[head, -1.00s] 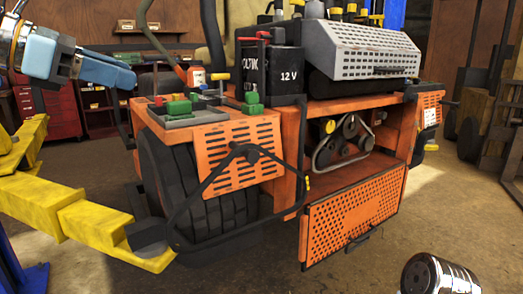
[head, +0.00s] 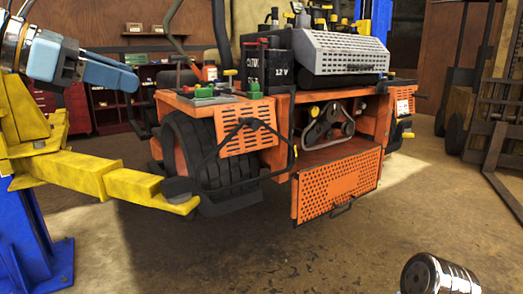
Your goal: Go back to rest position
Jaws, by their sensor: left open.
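My left gripper (head: 122,76) comes in at the upper left, blue-grey, with its fingers pointing right. It is open, and nothing shows between its fingers. It appears in front of the left end of the orange mower (head: 340,183), and I see no contact. A silver and black part of my right arm shows at the bottom right corner; the right gripper is out of view.
A yellow lift arm (head: 85,172) on a blue post (head: 38,235) reaches to the mower's left wheel (head: 190,150). A black battery (head: 268,68) sits on the mower. Forklift-like equipment (head: 490,130) stands at right. The floor (head: 300,255) in front is clear.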

